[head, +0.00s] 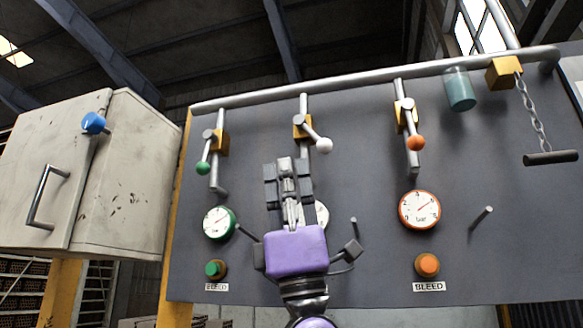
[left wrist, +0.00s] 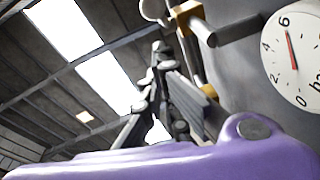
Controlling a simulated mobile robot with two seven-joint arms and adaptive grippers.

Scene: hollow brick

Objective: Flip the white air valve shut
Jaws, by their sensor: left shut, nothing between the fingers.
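The white air valve has a yellow body (head: 302,127) on a pipe drop, with a lever slanting down and to the right to a white ball knob (head: 323,145). In the left wrist view, the white knob (left wrist: 153,10) shows at the top, beside part of the yellow body. My left gripper (head: 285,166) is shut and empty, pointing up just below the valve and left of the knob. It also shows in the left wrist view (left wrist: 161,52). I cannot tell its exact distance from the lever. The gripper partly hides a white gauge (head: 321,214). My right gripper is not in view.
A green-knobbed lever (head: 203,168) is on the left and an orange-knobbed lever (head: 415,143) on the right. A green gauge (head: 220,222), an orange gauge (head: 419,209) and pegs stick out from the grey panel (head: 370,270). A chain (head: 533,110) hangs at the right.

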